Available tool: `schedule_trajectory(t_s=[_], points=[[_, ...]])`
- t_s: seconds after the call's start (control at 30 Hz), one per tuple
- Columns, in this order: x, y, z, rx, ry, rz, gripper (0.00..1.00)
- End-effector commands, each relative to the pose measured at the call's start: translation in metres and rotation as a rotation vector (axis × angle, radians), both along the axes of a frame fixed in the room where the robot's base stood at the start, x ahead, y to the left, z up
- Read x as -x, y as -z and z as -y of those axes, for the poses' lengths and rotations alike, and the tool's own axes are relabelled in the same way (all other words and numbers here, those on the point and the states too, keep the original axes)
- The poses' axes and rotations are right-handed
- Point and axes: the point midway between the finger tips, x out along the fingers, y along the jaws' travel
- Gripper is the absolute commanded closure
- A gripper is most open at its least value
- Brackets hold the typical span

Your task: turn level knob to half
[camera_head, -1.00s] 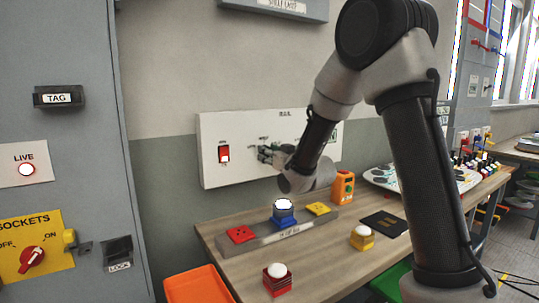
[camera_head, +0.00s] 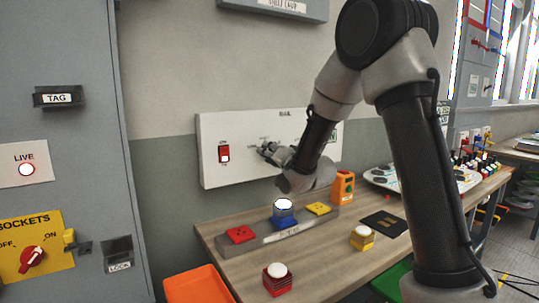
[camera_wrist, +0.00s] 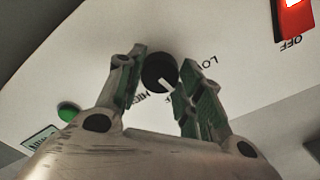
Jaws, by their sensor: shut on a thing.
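The level knob (camera_wrist: 158,72) is a round black knob with a white pointer mark on the white wall panel (camera_head: 220,125). In the wrist view its pointer is turned toward the lower right, near the HIGH lettering and on the side toward LOW. My gripper (camera_wrist: 160,62) is shut on the knob, with one green-padded finger on each side of it. In the head view my gripper (camera_head: 269,150) is at the panel and hides the knob.
A red switch (camera_head: 224,153) is on the panel's left; a green button (camera_wrist: 68,111) shows in the wrist view. Below, the wooden table (camera_head: 325,260) bears a grey bar with a blue block (camera_head: 284,221), and an orange box (camera_head: 343,188) beside my arm.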

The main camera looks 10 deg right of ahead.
Motion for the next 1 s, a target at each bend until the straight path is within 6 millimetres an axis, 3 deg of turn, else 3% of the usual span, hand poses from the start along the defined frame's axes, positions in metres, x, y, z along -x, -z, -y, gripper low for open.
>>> schedule_trajectory(t_s=[0.4, 0.97, 1.0], points=[[0.0, 0.0003, 0.0006, -0.182, 0.001, -0.059, 0.87], [0.0001, 0.0005, 0.0008, -0.208, 0.002, -0.068, 0.87], [0.0001, 0.0005, 0.0008, -0.208, 0.002, -0.068, 0.58]])
